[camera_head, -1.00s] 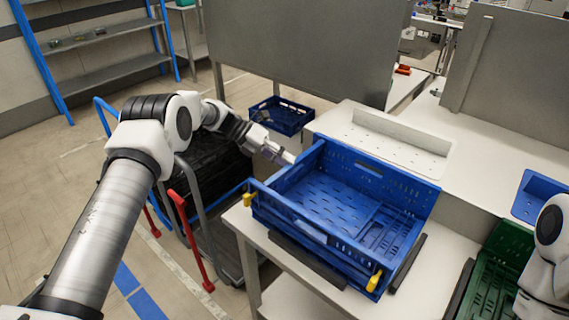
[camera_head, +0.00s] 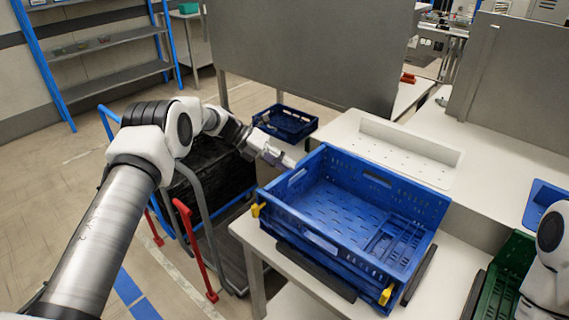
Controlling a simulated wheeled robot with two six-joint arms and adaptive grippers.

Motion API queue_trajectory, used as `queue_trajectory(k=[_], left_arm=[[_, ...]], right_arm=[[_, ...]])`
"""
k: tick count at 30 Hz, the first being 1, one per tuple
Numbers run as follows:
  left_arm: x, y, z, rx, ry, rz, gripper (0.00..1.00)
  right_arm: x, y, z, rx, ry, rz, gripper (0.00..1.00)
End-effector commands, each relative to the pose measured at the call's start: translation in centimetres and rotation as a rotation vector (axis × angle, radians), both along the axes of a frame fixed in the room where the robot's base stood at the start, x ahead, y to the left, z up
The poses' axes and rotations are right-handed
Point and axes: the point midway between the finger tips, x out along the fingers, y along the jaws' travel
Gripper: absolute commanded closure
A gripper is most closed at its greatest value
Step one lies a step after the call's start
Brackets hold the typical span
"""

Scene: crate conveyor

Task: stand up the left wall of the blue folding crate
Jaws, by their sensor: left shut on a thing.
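The blue folding crate (camera_head: 335,262) sits on a white table in the middle of the head view. Its left wall (camera_head: 284,187), with a handle slot, stands up or nearly so; its exact angle is hard to judge. The back wall (camera_head: 385,186) is upright. A slotted panel (camera_head: 393,243) lies low at the right end. My left gripper (camera_head: 281,160) is at the outer upper edge of the left wall and shut on it; the fingertips are small and partly unclear. My right arm shows at the lower right edge, with its gripper out of view.
A green crate (camera_head: 500,285) lies right of the table beside my right arm. A cart with a black crate (camera_head: 212,187) and red-handled bar stands left. Another blue crate (camera_head: 285,122) is behind.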

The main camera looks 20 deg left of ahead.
Motion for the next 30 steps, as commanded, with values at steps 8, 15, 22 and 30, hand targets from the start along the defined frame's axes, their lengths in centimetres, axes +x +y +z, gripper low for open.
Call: queue_trajectory(k=[8, 15, 22, 30], left_arm=[[-0.7, 0.2, -1.9, 0.017, 0.026, -0.006, 0.52], [-0.7, 0.1, -1.8, 0.016, 0.026, -0.008, 0.52], [-0.7, 0.7, -1.2, 0.016, 0.022, -0.006, 0.52], [-1.4, 5.6, 2.5, 0.014, 0.017, -0.003, 0.52]], right_arm=[[0.0, 0.0, -0.2, 0.000, 0.000, 0.000, 0.60], [0.0, 0.0, -0.1, 0.000, 0.000, 0.000, 0.60], [0.0, 0.0, -0.1, 0.000, 0.000, 0.000, 0.60], [0.0, 0.0, -0.1, 0.000, 0.000, 0.000, 0.60]])
